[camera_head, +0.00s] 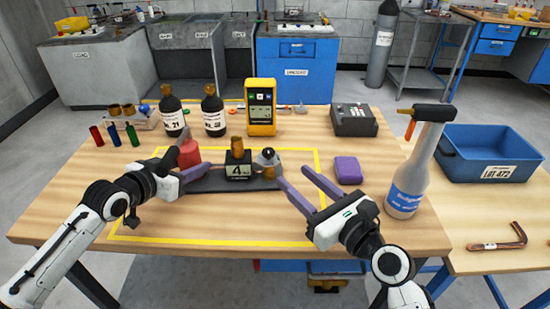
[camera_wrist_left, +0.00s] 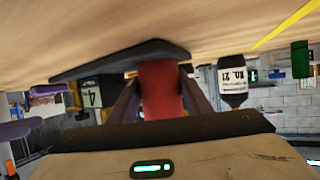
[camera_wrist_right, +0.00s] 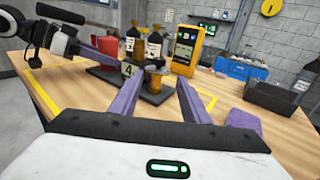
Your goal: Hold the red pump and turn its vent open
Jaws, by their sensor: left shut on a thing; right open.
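The red pump (camera_head: 189,151) stands on a dark base plate (camera_head: 225,185) inside a yellow outline on the table. My left gripper (camera_head: 190,158) is shut on the red body; in the left wrist view its fingers flank the red cylinder (camera_wrist_left: 160,90). On the same plate stand a dark block marked 4 (camera_head: 240,171) with a brass top and a silver and brass fitting with a dark knob (camera_head: 267,157). I cannot tell which part is the vent. My right gripper (camera_head: 295,177) is open and empty, just right of the fitting; its fingers also show in the right wrist view (camera_wrist_right: 157,98).
Two dark bottles (camera_head: 214,114) and a yellow meter (camera_head: 261,107) stand behind the plate. A purple block (camera_head: 348,169), a grey box (camera_head: 354,119) and a spray bottle (camera_head: 410,170) are to the right. Small coloured cylinders (camera_head: 115,134) stand at left. The front table area is clear.

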